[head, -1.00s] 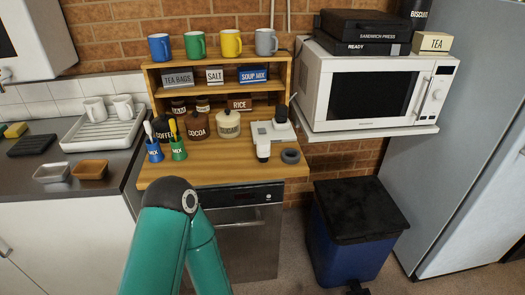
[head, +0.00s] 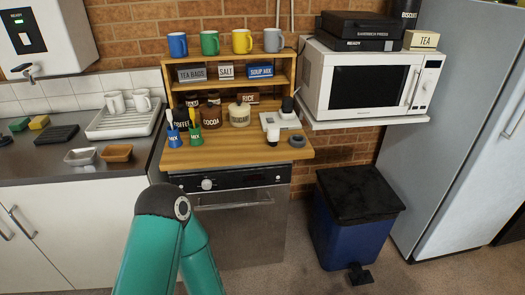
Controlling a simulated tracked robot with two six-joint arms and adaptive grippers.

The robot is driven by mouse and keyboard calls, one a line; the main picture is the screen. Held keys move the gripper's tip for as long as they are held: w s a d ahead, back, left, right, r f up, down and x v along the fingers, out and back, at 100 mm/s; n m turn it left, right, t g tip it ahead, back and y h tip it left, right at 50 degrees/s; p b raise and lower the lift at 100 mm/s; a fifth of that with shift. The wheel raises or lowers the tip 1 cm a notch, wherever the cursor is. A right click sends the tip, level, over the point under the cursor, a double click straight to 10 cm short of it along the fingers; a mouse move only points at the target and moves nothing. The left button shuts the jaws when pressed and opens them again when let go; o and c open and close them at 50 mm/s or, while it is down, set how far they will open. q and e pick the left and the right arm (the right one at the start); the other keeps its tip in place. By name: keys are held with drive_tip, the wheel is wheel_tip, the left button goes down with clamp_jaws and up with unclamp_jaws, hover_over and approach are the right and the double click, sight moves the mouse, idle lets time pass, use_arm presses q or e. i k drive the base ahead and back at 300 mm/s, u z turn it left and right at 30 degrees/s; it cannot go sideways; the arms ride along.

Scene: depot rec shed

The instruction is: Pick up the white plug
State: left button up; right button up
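A small white piece (head: 273,133), which looks like the white plug, is at the front of the pale grey and white block (head: 280,120) on the right part of the wooden counter (head: 235,155). It is too small to tell whether it is plugged in or only lies against the block. A black piece (head: 287,104) stands at the back of the block. A dark grey ring (head: 297,140) lies just right of the white piece. One teal arm of mine rises at the bottom, well short of the counter. Neither gripper shows.
Blue and green cups marked MIX (head: 174,137) and canisters, including COCOA (head: 211,117), stand left of the block. A shelf (head: 222,58) with mugs is behind. A microwave (head: 372,80) stands to the right, above a blue bin (head: 345,235).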

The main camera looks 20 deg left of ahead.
sight(273, 130)
drive_tip(key=u, duration=0.5)
drive_tip(key=i, duration=1.15)
drive_tip(key=z, duration=0.35)
